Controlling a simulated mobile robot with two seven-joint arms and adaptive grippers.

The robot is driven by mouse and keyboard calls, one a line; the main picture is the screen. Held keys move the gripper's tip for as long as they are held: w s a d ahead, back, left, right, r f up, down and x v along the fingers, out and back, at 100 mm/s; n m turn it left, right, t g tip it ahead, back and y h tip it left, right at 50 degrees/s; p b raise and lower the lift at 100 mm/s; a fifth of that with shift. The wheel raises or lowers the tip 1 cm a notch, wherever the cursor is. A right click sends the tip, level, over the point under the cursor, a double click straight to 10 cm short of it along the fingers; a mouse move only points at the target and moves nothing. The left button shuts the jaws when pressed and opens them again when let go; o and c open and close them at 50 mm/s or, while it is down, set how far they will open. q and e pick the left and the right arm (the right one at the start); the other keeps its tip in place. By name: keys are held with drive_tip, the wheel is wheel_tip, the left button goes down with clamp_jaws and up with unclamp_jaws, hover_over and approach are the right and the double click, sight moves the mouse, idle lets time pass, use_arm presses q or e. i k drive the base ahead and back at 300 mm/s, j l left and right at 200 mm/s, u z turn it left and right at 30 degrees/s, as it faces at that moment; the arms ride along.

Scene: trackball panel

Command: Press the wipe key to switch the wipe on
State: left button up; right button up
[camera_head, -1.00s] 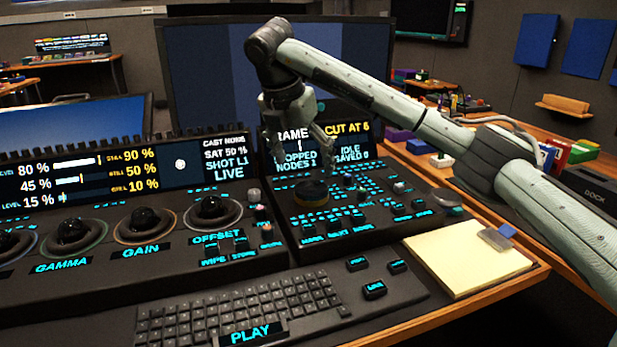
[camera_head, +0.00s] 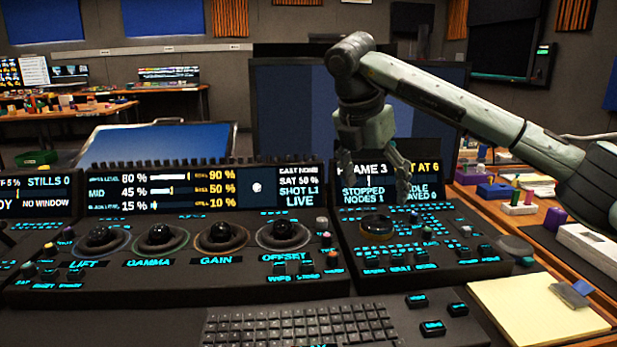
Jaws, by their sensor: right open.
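The wipe key (camera_head: 279,268) is a small dark key on the trackball panel (camera_head: 215,285), below the OFFSET label, with a lit cyan WIPE label under it. A similar key stands to its right. Whether the wipe key is pressed cannot be told. My right gripper (camera_head: 377,194) points down with its fingers spread and empty. In the picture it is over the right-hand panel section, above and to the right of the wipe key and apart from it. My left gripper is not in view.
Several trackballs, including the OFFSET ball (camera_head: 283,231), stand left of the gripper. A dark round knob (camera_head: 377,226) lies below it. The keyboard (camera_head: 300,326) and yellow notepad (camera_head: 535,312) are in front. The status screen (camera_head: 200,187) stands behind the balls.

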sight(280, 267)
drive_tip(key=k, duration=1.35)
